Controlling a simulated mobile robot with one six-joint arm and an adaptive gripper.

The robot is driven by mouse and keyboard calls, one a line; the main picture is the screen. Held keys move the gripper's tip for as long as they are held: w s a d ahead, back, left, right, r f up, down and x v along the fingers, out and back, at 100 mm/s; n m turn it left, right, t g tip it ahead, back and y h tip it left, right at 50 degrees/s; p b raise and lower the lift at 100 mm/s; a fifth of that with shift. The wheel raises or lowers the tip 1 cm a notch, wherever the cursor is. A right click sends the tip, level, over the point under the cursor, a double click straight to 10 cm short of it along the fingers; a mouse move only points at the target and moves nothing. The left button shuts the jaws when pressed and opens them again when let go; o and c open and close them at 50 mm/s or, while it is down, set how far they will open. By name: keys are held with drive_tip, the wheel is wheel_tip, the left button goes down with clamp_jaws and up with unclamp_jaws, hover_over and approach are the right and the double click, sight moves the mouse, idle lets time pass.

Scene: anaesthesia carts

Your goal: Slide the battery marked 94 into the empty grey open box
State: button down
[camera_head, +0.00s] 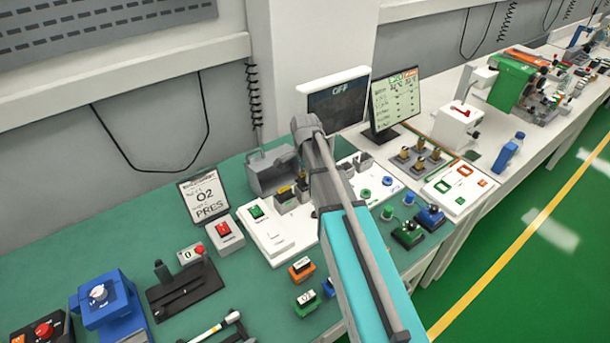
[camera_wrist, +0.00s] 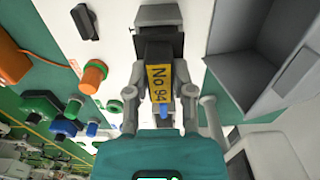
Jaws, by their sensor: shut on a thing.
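My gripper (camera_wrist: 160,108) is shut on the battery marked 94 (camera_wrist: 158,78), a dark block with a yellow "No 94" label, in the wrist view. One finger is on each side of it. A grey block lies just beyond the battery's far end; I cannot tell whether they touch. The grey open box (camera_wrist: 262,48) is to the right of the battery, apart from it, and the part of its inside that shows is empty. The box also shows in the head view (camera_head: 266,178), left of my arm. In the head view my arm hides most of the gripper area.
A white panel with an orange knob (camera_wrist: 92,76) lies left of the gripper in the wrist view. In the head view, an O2 card (camera_head: 205,198), an OFF screen (camera_head: 335,103) and a lit monitor (camera_head: 394,98) stand around the box. Several small devices crowd the green worktop.

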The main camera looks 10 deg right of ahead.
drive_tip(key=shift+f+b, duration=1)
drive_tip(key=shift+f, duration=0.1)
drive_tip(key=shift+c, duration=2)
unclamp_jaws()
drive_tip(key=shift+r, duration=0.15)
wheel_tip(320, 180, up, 12)
drive_tip(key=p, duration=1.1)
drive_tip(key=shift+f+p, duration=0.2)
drive_tip(key=shift+p, duration=0.2)
drive_tip(key=s+f+n+b, duration=0.2)
drive_tip(key=s+n, duration=0.4)
drive_tip(key=s, duration=0.3)
drive_tip(key=s+f+n+b, duration=0.2)
drive_tip(key=s+n, duration=0.5)
drive_tip(key=s, duration=0.2)
drive_tip(key=shift+a+n, duration=0.25)
drive_tip(key=shift+n, duration=0.05)
